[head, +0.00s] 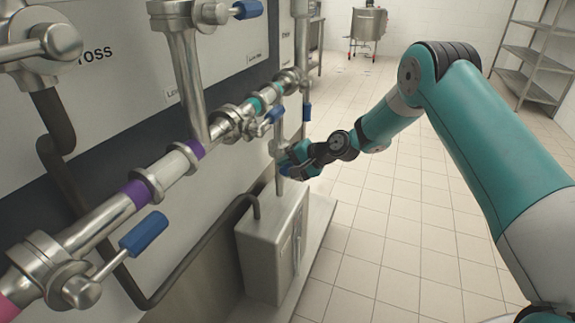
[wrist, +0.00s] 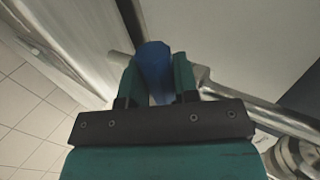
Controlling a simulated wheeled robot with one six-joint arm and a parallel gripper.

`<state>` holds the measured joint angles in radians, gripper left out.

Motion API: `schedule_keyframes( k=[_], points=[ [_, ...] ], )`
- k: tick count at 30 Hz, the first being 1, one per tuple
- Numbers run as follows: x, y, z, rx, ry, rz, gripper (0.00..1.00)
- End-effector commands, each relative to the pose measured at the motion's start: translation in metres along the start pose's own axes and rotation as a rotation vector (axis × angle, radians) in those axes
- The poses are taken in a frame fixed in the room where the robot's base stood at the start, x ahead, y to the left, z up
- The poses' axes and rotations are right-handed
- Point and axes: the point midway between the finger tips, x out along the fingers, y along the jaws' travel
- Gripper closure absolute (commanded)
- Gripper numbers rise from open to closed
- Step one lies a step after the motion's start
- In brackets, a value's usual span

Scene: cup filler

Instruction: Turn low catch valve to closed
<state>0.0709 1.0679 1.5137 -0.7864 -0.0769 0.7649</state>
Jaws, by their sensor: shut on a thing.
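My gripper (head: 297,160) reaches in from the right to the far end of the pipework, low down by a vertical pipe. In the wrist view my gripper (wrist: 158,82) has a teal finger on each side of a blue valve handle (wrist: 154,60) and is shut on it. The handle's far end shows between the fingers. In the head view the held handle is mostly hidden by the fingers. The low catch valve's body cannot be made out clearly there.
Other blue-handled valves (head: 144,232) sit along the slanted steel pipe (head: 107,212) at left. A grey box (head: 268,245) stands below my gripper. A shelf rack (head: 540,55) stands at the back right. The tiled floor (head: 400,230) is open.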

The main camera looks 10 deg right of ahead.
Motion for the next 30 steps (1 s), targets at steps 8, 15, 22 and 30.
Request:
schedule_keyframes(
  k=[8, 15, 22, 30],
  points=[
    [-0.0014, -0.0012, -0.0013, 0.017, -0.007, -0.001, 1.00],
    [-0.0016, -0.0017, -0.0015, 0.017, -0.006, -0.002, 1.00],
    [-0.0009, -0.0016, -0.0007, 0.015, -0.007, -0.001, 0.46],
    [-0.0085, -0.0018, -0.0011, 0.014, -0.006, -0.001, 0.46]
  ],
)
